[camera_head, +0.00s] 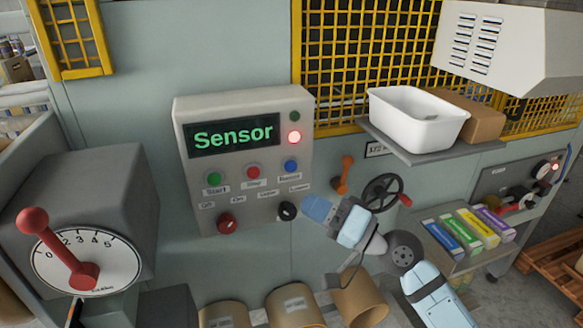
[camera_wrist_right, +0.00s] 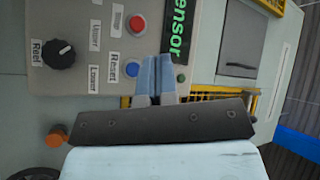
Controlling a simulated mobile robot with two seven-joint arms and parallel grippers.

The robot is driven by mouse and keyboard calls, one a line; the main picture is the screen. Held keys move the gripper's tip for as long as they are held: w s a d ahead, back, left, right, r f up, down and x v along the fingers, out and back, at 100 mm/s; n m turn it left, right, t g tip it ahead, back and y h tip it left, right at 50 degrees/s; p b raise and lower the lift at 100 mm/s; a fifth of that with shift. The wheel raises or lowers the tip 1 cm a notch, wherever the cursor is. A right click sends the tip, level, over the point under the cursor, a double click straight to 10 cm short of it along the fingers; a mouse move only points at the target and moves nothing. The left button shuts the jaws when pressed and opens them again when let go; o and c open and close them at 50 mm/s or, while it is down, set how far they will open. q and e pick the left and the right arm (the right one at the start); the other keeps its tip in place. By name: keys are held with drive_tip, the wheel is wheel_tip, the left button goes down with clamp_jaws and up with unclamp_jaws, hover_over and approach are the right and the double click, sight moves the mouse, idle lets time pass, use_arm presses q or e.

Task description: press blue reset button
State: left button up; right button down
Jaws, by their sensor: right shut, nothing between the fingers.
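The blue reset button (camera_head: 290,166) is on the grey control panel (camera_head: 245,152), at the right of a row with a green and a red button. My right gripper (camera_head: 312,203) is shut and empty, below and to the right of the blue button. In the right wrist view the button (camera_wrist_right: 132,69) shows beside the label "Reset". There the closed fingers (camera_wrist_right: 157,62) lie just to its right in the picture; the gap to the panel is hard to tell. My left gripper is not in view.
The green display (camera_head: 234,134) reads "Sensor"; a red lamp (camera_head: 294,136) glows beside it. Black (camera_head: 287,211) and red (camera_head: 227,224) knobs sit low on the panel. An orange lever (camera_head: 344,174) and a handwheel (camera_head: 383,193) are to the right. A white bin (camera_head: 415,118) stands on a shelf.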

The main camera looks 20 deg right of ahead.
sight(291, 166)
drive_tip(key=shift+w+a+b, duration=0.15)
drive_tip(key=shift+w+b, duration=0.75)
drive_tip(key=shift+w, duration=3.45)
drive_tip(key=shift+w, duration=0.1)
drive_tip(key=shift+w, duration=0.3)
drive_tip(key=shift+w+b, duration=0.45)
drive_tip(key=shift+b, duration=0.05)
drive_tip(key=shift+s, duration=0.9)
